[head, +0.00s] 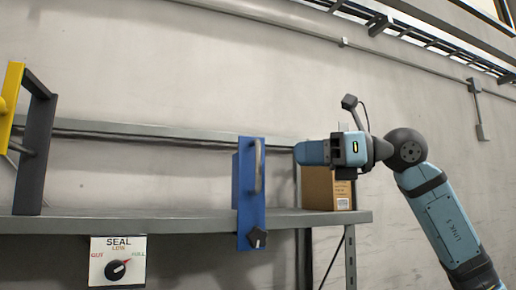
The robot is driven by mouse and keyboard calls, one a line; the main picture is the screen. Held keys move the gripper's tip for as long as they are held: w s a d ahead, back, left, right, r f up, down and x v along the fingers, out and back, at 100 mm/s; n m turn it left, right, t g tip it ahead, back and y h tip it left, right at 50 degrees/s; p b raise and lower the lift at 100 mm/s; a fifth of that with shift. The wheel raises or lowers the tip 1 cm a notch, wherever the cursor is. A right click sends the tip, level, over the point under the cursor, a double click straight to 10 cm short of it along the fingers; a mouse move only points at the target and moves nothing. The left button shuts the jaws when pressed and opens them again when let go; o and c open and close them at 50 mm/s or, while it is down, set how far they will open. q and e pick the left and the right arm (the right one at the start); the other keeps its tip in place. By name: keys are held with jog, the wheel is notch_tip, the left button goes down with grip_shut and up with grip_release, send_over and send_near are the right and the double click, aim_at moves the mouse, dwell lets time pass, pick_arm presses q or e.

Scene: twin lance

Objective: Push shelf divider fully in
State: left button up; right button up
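A blue upright panel (249,193) with a grey vertical handle and a dark knob at its foot stands at the shelf (150,222); it looks like the shelf divider. Its lower end hangs below the shelf's front edge. My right gripper (304,153) comes in from the right and points left toward the panel, at about the height of its upper part. A gap shows between them in the picture; I cannot tell the depth. Whether its fingers are open is not clear. My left gripper is not in view.
A cardboard box (316,190) stands on the shelf's right end, behind my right gripper. A yellow panel (11,100) and a dark frame (36,145) stand at the far left. A SEAL dial plate (118,262) hangs below the shelf edge. The shelf between frame and blue panel looks clear.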

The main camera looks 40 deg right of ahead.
jog(key=p, duration=0.2)
send_over(259, 189)
jog(key=d, duration=0.1)
jog(key=shift+w+a+p, duration=0.15)
jog(key=shift+a+p, duration=0.1)
jog(key=shift+p, duration=0.05)
jog(key=shift+w+a, duration=0.1)
jog(key=shift+w, duration=0.05)
grip_shut()
